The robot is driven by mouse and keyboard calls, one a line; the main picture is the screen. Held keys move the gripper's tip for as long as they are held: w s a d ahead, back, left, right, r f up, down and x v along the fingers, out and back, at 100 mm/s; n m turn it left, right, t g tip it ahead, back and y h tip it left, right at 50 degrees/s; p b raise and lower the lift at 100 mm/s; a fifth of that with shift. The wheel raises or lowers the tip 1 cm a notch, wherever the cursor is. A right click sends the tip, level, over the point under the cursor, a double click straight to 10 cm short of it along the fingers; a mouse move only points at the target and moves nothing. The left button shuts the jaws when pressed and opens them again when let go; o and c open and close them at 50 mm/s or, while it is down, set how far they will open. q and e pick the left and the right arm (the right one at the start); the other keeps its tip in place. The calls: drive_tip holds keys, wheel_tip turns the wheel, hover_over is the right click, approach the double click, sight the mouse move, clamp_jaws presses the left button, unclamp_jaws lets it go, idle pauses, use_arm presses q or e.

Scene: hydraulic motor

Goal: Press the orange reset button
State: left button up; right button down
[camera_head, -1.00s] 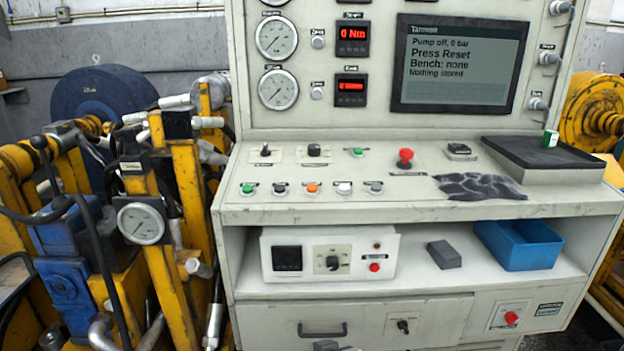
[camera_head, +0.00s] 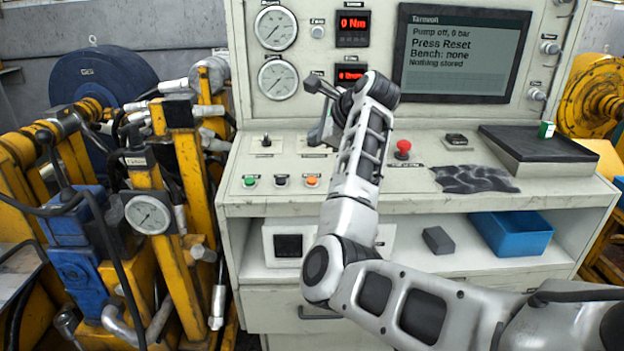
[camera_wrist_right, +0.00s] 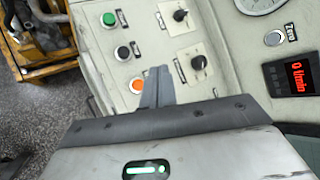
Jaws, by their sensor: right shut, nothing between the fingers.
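The orange button (camera_head: 312,181) sits at the right end of the visible front row on the sloped console (camera_head: 265,203), beside a black and a green button. It also shows in the wrist view (camera_wrist_right: 137,86), just left of my fingertips. My right gripper (camera_head: 318,137) is shut and empty, above the console and behind the orange button in the head view. In the wrist view its closed fingers (camera_wrist_right: 158,74) appear apart from the button, though the exact gap is hard to tell. The buttons farther right in the row are hidden by my arm. My left gripper is out of view.
A red mushroom button (camera_head: 403,149) stands right of my forearm. Black selector knobs (camera_head: 266,141) sit behind the button row. A screen (camera_head: 460,55) reads "Press Reset". A blue bin (camera_head: 512,234) and grey block (camera_head: 438,240) are on the lower shelf.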

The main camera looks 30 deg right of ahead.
drive_tip(key=b, duration=0.7)
hover_over(312, 181)
drive_tip(key=s, duration=0.2)
drive_tip(key=f, duration=0.6)
drive_tip(key=shift+w+d+f, duration=0.1)
drive_tip(key=shift+w+f, duration=0.15)
drive_tip(key=shift+f, duration=0.3)
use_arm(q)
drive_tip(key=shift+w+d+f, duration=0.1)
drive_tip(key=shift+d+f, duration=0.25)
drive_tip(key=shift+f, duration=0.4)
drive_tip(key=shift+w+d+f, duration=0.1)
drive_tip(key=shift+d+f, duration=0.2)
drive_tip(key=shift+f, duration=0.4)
use_arm(e)
drive_tip(key=shift+w+d+f, duration=0.1)
drive_tip(key=shift+w+f, duration=0.1)
drive_tip(key=shift+f, duration=0.65)
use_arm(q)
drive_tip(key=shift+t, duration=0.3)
use_arm(e)
drive_tip(key=shift+f+p, duration=0.25)
drive_tip(key=shift+p, duration=0.15)
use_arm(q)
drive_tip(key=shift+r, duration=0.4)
use_arm(e)
drive_tip(key=shift+f, duration=0.15)
